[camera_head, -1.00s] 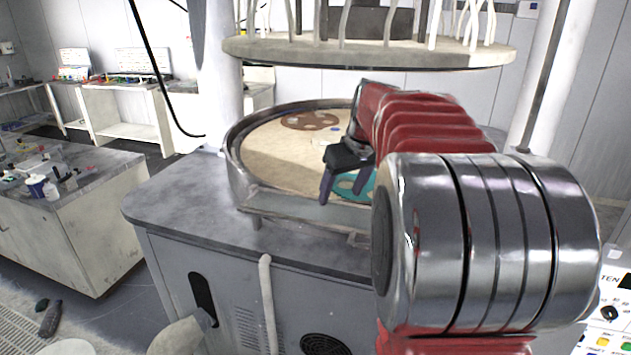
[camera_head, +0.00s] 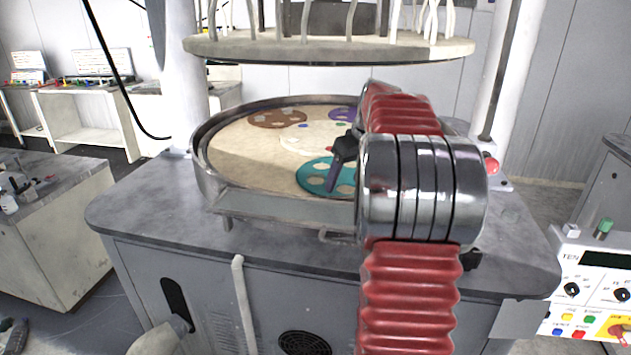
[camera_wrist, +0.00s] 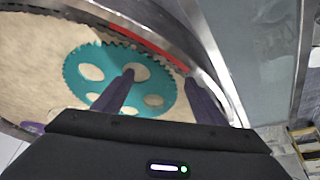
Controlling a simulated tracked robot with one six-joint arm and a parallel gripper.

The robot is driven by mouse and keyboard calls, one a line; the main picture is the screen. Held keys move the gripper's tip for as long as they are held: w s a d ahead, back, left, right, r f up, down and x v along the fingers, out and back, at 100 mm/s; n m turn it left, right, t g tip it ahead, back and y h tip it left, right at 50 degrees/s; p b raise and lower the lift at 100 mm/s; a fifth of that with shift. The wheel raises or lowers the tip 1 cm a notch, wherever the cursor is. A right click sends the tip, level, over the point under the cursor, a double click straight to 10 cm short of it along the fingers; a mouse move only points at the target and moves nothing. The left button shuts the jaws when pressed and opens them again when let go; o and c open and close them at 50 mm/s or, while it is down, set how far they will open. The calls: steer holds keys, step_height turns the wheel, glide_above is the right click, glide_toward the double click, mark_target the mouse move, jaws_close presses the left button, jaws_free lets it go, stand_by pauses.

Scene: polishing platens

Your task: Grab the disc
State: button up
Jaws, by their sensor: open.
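A teal toothed disc (camera_head: 322,176) with several holes lies flat on the sandy round platen (camera_head: 238,150), near its front edge. It also shows in the wrist view (camera_wrist: 87,92). My gripper (camera_wrist: 160,78) is open and empty at the disc's right part in the wrist view. The left finger overlaps a hole in the disc; the right finger is outside the toothed edge, by the metal rim. I cannot tell whether either fingertip touches anything. In the head view, one dark finger of my gripper (camera_head: 334,186) shows over the teal disc; my arm hides the other.
Brown (camera_head: 277,118), purple (camera_head: 343,114) and white (camera_head: 305,137) discs lie further back on the platen. A raised metal rim (camera_head: 203,160) surrounds it. A heavy upper plate (camera_head: 330,48) hangs above. A control panel (camera_head: 598,290) stands at the right.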

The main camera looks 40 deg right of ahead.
glide_above(317, 177)
steer(key=s, duration=0.3)
steer(key=shift+w+a, duration=0.1)
steer(key=shift+a, duration=0.05)
stand_by(0.4)
steer(key=shift+w, duration=0.2)
steer(key=x, duration=0.4)
steer(key=shift+w+f, duration=0.2)
steer(key=shift+f, duration=0.35)
